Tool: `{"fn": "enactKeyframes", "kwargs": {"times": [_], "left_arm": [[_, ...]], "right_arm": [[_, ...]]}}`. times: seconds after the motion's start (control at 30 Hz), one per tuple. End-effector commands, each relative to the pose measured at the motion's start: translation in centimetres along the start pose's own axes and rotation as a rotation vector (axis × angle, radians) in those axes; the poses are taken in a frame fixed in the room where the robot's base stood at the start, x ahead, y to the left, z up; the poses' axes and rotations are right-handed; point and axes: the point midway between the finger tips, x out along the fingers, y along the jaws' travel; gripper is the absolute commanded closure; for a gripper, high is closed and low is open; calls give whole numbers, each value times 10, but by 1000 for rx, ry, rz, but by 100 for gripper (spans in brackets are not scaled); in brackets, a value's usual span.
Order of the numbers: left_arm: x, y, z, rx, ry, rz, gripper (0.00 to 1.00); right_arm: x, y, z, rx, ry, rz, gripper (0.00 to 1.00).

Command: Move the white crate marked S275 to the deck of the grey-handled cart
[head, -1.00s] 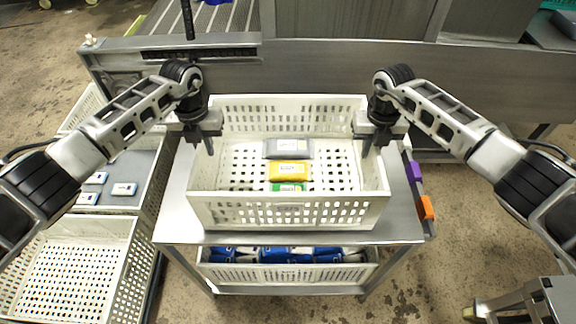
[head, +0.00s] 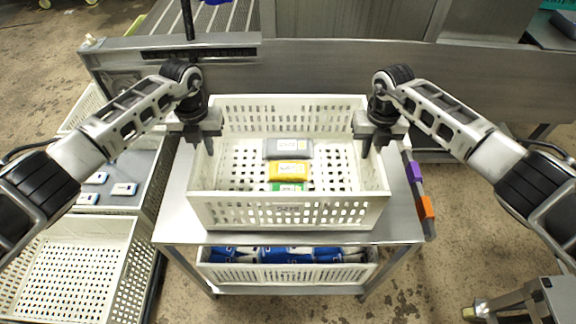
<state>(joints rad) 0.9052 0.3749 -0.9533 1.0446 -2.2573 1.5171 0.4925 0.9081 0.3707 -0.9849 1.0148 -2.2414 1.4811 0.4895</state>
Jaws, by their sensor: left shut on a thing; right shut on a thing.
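A white perforated crate (head: 335,214) sits over the top of a metal cart (head: 180,225) in front of me. The marking on its front wall is too blurred to read surely. It holds a grey pack (head: 288,148), a yellow pack (head: 288,171) and a green pack (head: 286,187). My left gripper (head: 204,140) is shut on the crate's left wall. My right gripper (head: 373,140) is shut on its right wall. I cannot tell whether the crate's base touches the cart top. No grey cart handle is clearly in view.
A lower white crate (head: 290,274) with blue packs is on the cart's shelf. Other white crates (head: 128,270) and a grey one (head: 152,187) stand at the left. Purple (head: 414,171) and orange (head: 426,207) pieces are at the cart's right edge. A metal machine (head: 330,65) stands behind.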

Motion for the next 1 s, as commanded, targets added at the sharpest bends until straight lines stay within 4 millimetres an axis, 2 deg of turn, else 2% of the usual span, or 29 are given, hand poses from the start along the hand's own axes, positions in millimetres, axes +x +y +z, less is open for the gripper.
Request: {"fn": "enactKeyframes", "kwargs": {"times": [0.63, 1.0], "left_arm": [[-7, 0, 2, 0, -5, -2, 100], [-40, 0, 1, 0, -4, -2, 100]], "right_arm": [[-7, 0, 2, 0, -5, 1, 100], [-40, 0, 1, 0, -4, 1, 100]]}}
